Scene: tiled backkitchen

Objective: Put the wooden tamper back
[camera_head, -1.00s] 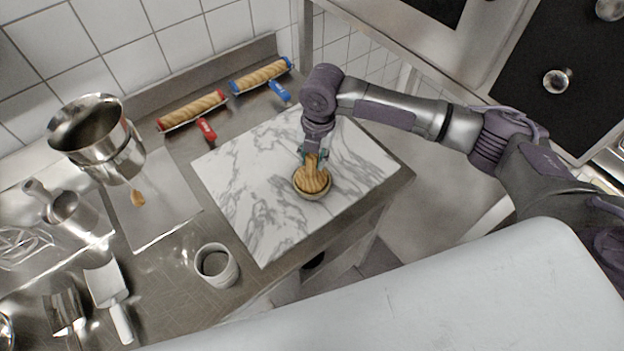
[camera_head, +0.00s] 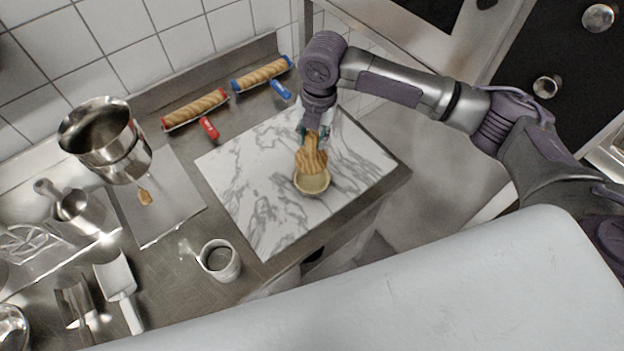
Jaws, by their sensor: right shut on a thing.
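My right gripper (camera_head: 313,133) is shut on the wooden tamper (camera_head: 312,158) and points down over the marble board. The tamper is light brown with a grooved, wider lower end. It is above the small pale round bowl (camera_head: 312,184), which stands on the marble board (camera_head: 235,185). The bowl's inside now shows, and the tamper's lower end overlaps its far rim in the picture. I cannot tell exactly how high the tamper is. My left gripper is not in view.
Two ribbed rolls, with a red handle (camera_head: 209,128) and a blue handle (camera_head: 281,90), lie behind the board. Steel pots (camera_head: 104,138) stand at left. A white cup (camera_head: 219,260) and a scoop (camera_head: 116,276) are front left. The board's left part is clear.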

